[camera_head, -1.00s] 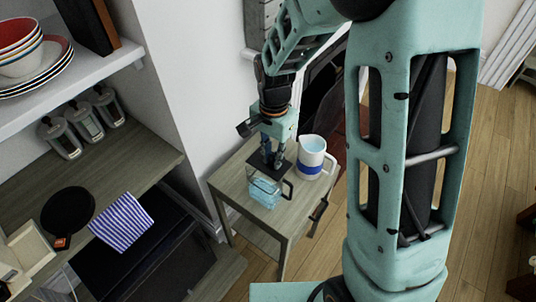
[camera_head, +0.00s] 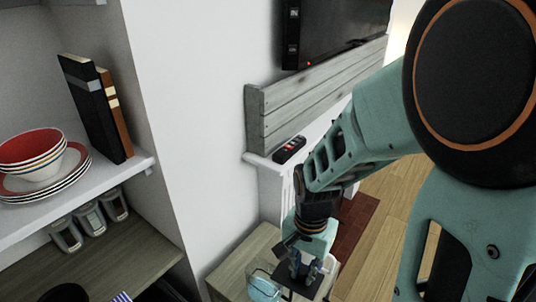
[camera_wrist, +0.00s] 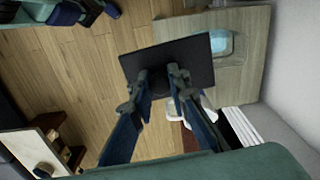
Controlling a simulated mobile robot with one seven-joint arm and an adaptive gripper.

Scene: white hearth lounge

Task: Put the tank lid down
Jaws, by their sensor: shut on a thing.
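The tank lid is a flat dark square plate (camera_wrist: 180,52). My gripper (camera_wrist: 160,80) is shut on the middle of its top and holds it roughly level. In the wrist view the lid lies partly over the small wooden table and partly over the floor beyond its edge. In the head view my gripper (camera_head: 303,266) and the lid (camera_head: 308,286) are low in the picture. The clear tank with blue water (camera_head: 262,289) stands on the table, left of the lid, its top at least partly uncovered. It also shows in the wrist view (camera_wrist: 228,46).
The wooden table (camera_head: 232,272) stands beside the white wall. A white pitcher (camera_wrist: 207,104) is mostly hidden behind my fingers in the wrist view. A shelf (camera_head: 125,172) with bowls, plates and books is at left. A ledge with a remote (camera_head: 289,150) is behind my arm.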

